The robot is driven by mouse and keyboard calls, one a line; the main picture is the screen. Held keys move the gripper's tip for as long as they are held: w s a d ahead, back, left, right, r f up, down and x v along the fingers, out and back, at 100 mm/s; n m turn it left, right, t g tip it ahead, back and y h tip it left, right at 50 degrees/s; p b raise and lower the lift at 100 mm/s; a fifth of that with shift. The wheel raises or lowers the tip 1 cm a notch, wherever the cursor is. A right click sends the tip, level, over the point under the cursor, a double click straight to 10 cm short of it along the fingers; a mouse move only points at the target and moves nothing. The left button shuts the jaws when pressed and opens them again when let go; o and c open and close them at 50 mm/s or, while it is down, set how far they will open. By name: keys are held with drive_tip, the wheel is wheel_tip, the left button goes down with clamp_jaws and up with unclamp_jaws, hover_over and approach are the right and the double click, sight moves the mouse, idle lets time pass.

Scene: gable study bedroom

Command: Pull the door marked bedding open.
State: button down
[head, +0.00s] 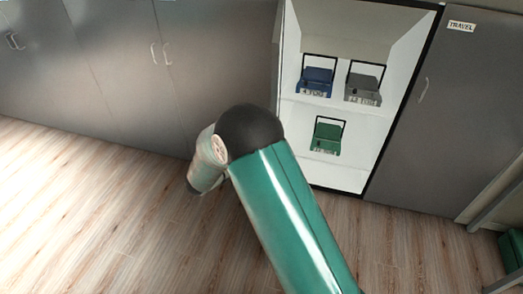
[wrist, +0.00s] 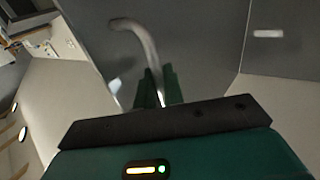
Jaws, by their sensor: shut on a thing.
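In the wrist view, my gripper (wrist: 161,88) is shut on a curved metal handle (wrist: 143,35). The handle stands on a grey door panel (wrist: 200,45). No word "bedding" can be read in either view, so the label does not confirm which door this is. In the head view, one cupboard compartment (head: 345,178) stands open, with a white inside. My arm covers its lower left, and my gripper and the held handle are hidden there.
A blue bin (head: 316,82), a grey bin (head: 362,90) and a green bin (head: 326,138) stand in the open compartment. The door marked travel (head: 450,120) is shut at its right. More shut grey doors (head: 110,70) line the left. Wood floor (head: 90,220) is clear in front.

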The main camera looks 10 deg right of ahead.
drive_tip(key=shift+w+a, duration=0.4)
drive_tip(key=shift+a, duration=0.35)
drive_tip(key=c, duration=1.6)
unclamp_jaws()
drive_tip(key=shift+d, duration=0.1)
drive_tip(key=shift+c, duration=0.2)
drive_tip(key=v, duration=1.4)
